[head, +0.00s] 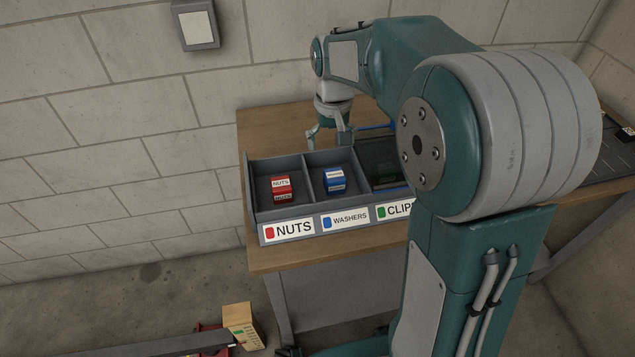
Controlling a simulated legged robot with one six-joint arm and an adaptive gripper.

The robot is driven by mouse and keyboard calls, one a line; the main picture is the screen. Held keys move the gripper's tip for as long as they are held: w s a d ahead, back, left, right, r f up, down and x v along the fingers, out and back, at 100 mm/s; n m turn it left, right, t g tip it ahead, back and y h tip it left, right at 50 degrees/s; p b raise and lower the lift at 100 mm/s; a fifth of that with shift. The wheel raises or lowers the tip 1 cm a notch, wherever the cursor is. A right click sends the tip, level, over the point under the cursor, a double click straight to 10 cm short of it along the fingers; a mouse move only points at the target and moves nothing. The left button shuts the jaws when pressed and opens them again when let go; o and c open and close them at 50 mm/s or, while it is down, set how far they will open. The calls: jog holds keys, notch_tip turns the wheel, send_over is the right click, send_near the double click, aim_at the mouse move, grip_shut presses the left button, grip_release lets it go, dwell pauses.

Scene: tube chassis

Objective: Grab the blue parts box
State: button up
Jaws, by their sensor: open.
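The blue parts box (335,180) sits in the middle compartment of a grey divided tray, above the label WASHERS. It has white labels on it. My gripper (329,136) is behind the tray's back edge, a little above and behind the blue box, and apart from it. Its fingers are spread and empty. A red box (281,188) labelled NUTS sits in the left compartment. The right compartment, labelled CLIPS, is partly hidden by my arm.
The grey tray (290,228) stands on a wooden table (262,262) near its left front edge. Low dividers separate the compartments. A block wall (120,110) is behind, with a grey wall box (196,24). A yellowish carton (241,325) is low at the front.

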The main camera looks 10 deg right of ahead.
jog(key=shift+w+d+f, duration=0.15)
jog(key=shift+d+f, duration=0.05)
jog(key=shift+f, duration=0.1)
send_over(334, 174)
jog(key=f, duration=0.5)
jog(key=shift+d, duration=0.35)
jog(key=shift+a+f, duration=0.2)
jog(key=shift+a, duration=0.1)
jog(key=f, duration=0.4)
jog(key=shift+a+f, duration=0.2)
jog(key=shift+d+f, duration=0.25)
jog(key=shift+f, duration=0.05)
jog(key=shift+d, duration=0.2)
jog(key=shift+a, duration=0.35)
jog(key=c, duration=1.2)
